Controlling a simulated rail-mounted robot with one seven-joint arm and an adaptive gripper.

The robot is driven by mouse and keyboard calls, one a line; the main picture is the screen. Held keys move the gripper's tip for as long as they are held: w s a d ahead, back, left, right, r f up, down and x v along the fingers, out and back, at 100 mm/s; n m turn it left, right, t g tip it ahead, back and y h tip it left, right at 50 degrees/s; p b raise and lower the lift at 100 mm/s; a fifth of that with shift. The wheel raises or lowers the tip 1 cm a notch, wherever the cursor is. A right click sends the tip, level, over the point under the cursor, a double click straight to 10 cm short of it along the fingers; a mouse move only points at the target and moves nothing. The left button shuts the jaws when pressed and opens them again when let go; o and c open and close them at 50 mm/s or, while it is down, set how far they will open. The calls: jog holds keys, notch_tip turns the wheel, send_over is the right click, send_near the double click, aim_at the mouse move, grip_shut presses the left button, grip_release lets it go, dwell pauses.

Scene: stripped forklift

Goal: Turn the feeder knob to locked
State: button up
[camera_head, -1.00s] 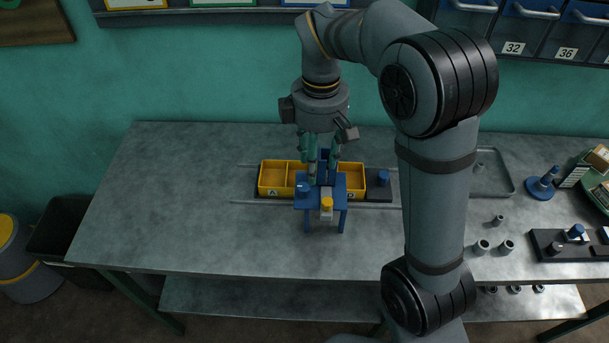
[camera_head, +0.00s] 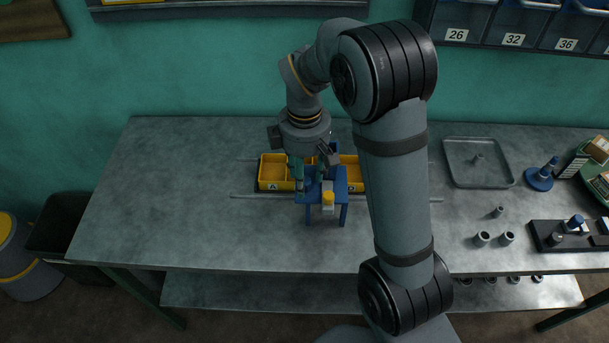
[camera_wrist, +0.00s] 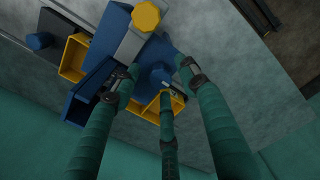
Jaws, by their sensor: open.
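The blue feeder stand (camera_head: 341,185) sits on the bench, with a grey block and yellow cap (camera_head: 328,197) on its top. A round blue knob (camera_wrist: 158,76) on the stand shows in the wrist view. It appears to be the feeder knob; its lock marking cannot be read. My gripper (camera_head: 309,182) points down over the left part of the stand. In the wrist view my gripper (camera_wrist: 162,82) is open, its green fingers spread around the blue knob. Whether a finger touches it, I cannot tell. In the head view the fingers hide the knob.
Yellow bins (camera_head: 273,172) stand behind the feeder, between thin rails (camera_head: 262,196). To the right are a grey tray (camera_head: 478,180), a blue-based peg (camera_head: 540,177), loose grey sleeves (camera_head: 483,238) and a black fixture (camera_head: 550,238). The left of the bench (camera_head: 160,190) is clear.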

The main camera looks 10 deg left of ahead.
jog(key=shift+f, duration=0.1)
jog(key=shift+c, duration=0.9)
grip_shut()
